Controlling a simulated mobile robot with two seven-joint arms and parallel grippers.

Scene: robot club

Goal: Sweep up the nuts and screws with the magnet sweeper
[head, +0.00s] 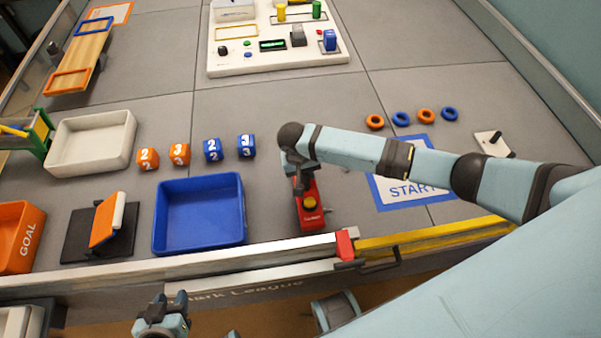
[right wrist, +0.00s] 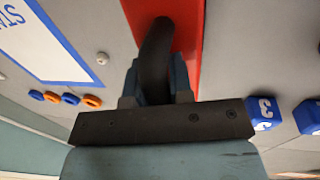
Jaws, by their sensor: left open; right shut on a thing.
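The red magnet sweeper (head: 312,213) with a yellow button stands on the grey table, right of the blue tray (head: 160,235). My right gripper (head: 301,188) is over its back end. In the right wrist view the gripper (right wrist: 157,90) is shut on the sweeper's dark handle (right wrist: 156,55), with the red body (right wrist: 185,30) beyond. A small pale grey piece (right wrist: 102,58) lies near the START sheet; it may be a nut. I make out no other nuts or screws. My left gripper (head: 172,302) is open and empty, in front of the table edge.
The blue tray and a white tray (head: 58,150) look empty. Numbered cubes (head: 180,154) stand behind the blue tray. The START sheet (head: 376,190) and several rings (head: 401,118) lie right. A rail (head: 150,275) runs along the front edge. The table's middle is clear.

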